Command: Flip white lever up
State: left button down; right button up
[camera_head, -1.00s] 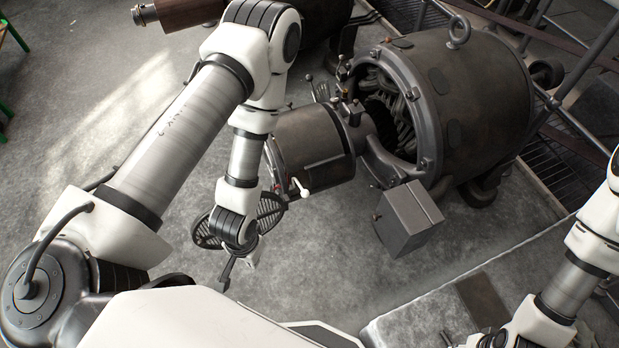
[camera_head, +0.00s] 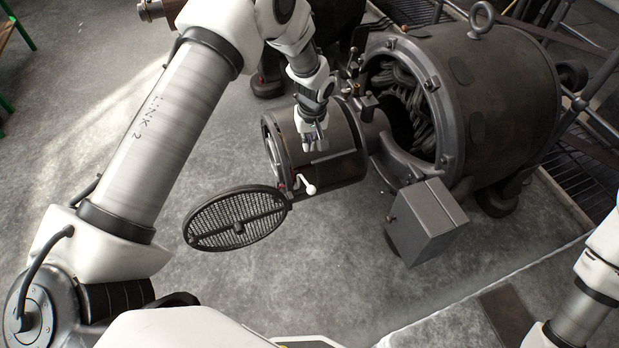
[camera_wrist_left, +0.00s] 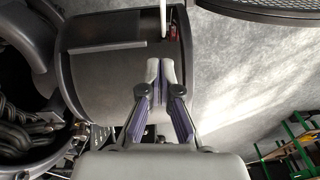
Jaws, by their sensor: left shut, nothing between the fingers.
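The white lever (camera_head: 307,186) is small and sticks out near the open end of the small dark cylinder (camera_head: 340,140). It slants down to the right in the head view. In the left wrist view, a white rod that looks like the lever (camera_wrist_left: 163,16) shows at the top edge, partly cut off. My left gripper (camera_head: 318,146) is over the small cylinder, above the lever in the picture and apart from it. Its fingers (camera_wrist_left: 160,68) are together and empty in the left wrist view. My right gripper is out of view.
A round mesh cover (camera_head: 235,218) stands open at left of the small cylinder. A large dynamo body (camera_head: 500,95) is at right, with a grey box (camera_head: 428,222) below it. Bare concrete floor (camera_head: 300,265) lies in front.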

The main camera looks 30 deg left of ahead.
pick_arm(q)
jog(key=b, duration=0.1)
send_over(306, 183)
jog(key=w+a, duration=0.1)
jog(key=w, duration=0.1)
notch_tip(306, 183, down, 10)
jog(key=shift+w+r, duration=0.1)
jog(key=shift+w, duration=0.05)
jog(key=shift+s+d+f, duration=0.35)
jog(key=shift+s+d, duration=0.15)
jog(key=shift+s, duration=0.1)
jog(key=shift+s+d+f, duration=0.35)
jog(key=shift+s+d, duration=0.15)
jog(key=shift+s, duration=0.05)
jog(key=shift+s+d, duration=0.2)
jog(key=shift+f, duration=0.15)
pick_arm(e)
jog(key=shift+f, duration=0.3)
